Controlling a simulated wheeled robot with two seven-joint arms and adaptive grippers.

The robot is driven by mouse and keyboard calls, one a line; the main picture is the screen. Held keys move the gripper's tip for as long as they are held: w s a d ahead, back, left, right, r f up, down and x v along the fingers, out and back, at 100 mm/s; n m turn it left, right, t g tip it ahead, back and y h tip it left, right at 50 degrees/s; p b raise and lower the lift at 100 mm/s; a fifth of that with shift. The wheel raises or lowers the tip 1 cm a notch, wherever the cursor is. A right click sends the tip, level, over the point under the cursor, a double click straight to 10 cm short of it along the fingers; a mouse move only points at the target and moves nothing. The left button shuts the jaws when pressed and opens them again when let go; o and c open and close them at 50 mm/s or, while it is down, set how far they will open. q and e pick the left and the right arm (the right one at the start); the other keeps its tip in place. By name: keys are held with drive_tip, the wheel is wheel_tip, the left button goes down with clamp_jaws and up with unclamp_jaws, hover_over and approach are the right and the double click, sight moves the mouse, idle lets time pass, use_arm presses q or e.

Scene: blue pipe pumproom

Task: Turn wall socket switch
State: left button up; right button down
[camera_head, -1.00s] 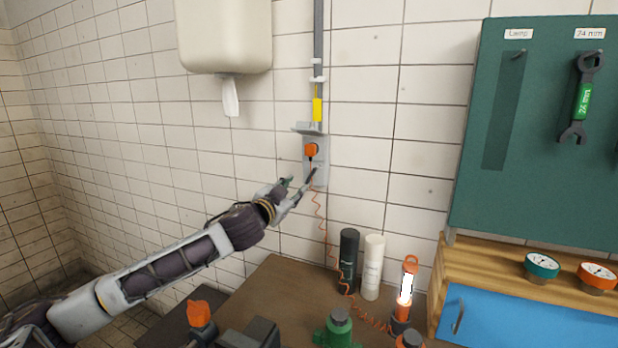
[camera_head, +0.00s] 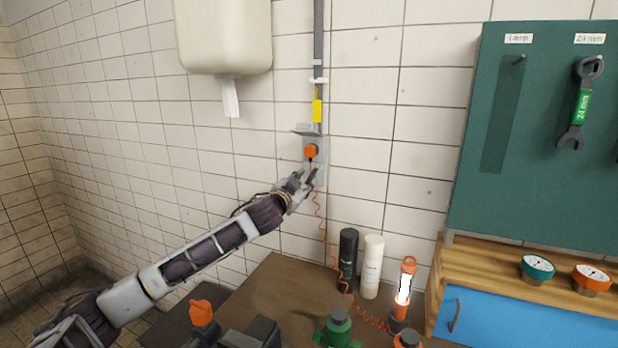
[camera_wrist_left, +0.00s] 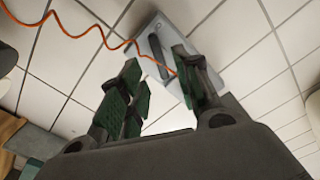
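The wall socket (camera_head: 322,150) is a grey box on the white tiles with a lid raised at its top. An orange plug (camera_head: 311,151) sits in it, and a coiled orange cord hangs down. My left gripper (camera_head: 306,179) is at the lower part of the box. In the left wrist view the gripper's green-padded fingers (camera_wrist_left: 158,90) are spread apart. The grey box (camera_wrist_left: 180,42) with a dark slot-like switch part (camera_wrist_left: 157,55) shows beyond them. The gap between the fingers looks empty; contact with the switch cannot be told. My right gripper is not in view.
A paper dispenser (camera_head: 225,35) hangs above left. Below are a brown table (camera_head: 265,290), a black bottle (camera_head: 348,258), a white bottle (camera_head: 372,266) and a lit orange lamp (camera_head: 405,287). A green tool board (camera_head: 500,190) is at right.

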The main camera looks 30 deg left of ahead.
sight(311, 176)
use_arm(q)
drive_tip(key=shift+w+a+p, duration=0.15)
drive_tip(key=shift+w+p, duration=0.35)
drive_tip(key=shift+w, duration=1.8)
drive_tip(key=shift+c, duration=0.3)
clamp_jaws()
